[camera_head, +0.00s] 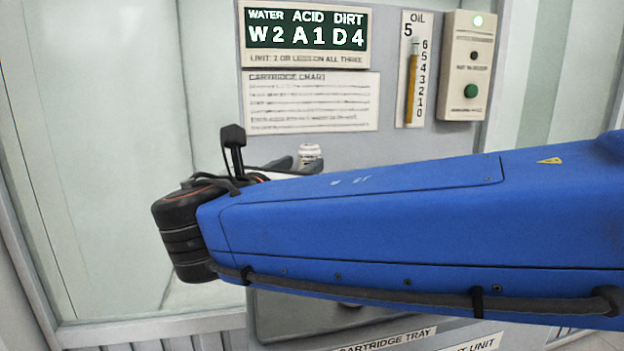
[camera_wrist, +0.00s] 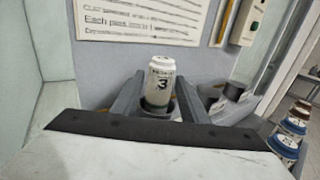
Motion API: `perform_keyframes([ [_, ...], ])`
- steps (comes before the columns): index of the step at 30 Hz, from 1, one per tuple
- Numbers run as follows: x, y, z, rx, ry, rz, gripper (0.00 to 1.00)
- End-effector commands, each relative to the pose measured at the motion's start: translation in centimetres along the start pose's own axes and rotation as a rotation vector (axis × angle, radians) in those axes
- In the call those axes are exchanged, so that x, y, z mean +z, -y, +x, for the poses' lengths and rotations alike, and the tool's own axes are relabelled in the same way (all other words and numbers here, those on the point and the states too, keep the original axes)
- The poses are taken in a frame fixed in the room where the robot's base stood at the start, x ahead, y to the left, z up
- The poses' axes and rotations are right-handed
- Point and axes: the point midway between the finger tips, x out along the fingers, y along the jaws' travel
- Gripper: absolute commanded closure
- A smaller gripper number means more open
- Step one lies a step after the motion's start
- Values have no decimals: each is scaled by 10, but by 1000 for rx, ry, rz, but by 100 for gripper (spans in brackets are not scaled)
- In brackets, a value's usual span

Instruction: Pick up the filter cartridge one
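A white canister with a dark "3" on its label (camera_wrist: 159,84) stands upright in a round grey holder (camera_wrist: 158,110) in the wrist view. Its white top (camera_head: 309,153) shows in the head view beyond my arm. My gripper (camera_wrist: 160,80) is open, with one grey finger on each side of the canister in the picture and visible gaps between. I cannot tell whether the canister is between the fingertips or beyond them. In the head view my gripper is mostly hidden behind my blue arm. No cartridge marked one is readable.
Several containers with blue and brown bands (camera_wrist: 285,141) stand at the right in the wrist view. Grey cups (camera_wrist: 210,97) sit right of the holder. The panel behind carries a display reading W2 A1 D4 (camera_head: 306,37), an oil gauge (camera_head: 413,75) and a green-button box (camera_head: 468,70).

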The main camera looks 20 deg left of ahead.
Motion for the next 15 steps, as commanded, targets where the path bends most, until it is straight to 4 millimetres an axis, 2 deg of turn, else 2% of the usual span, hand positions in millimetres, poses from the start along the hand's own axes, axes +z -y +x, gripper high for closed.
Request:
perform_keyframes([
  [1, 0, 1, 9, -4, 0, -1, 60],
  [6, 0, 0, 29, -2, 1, -1, 60],
  [15, -1, 1, 43, -1, 0, 0, 60],
])
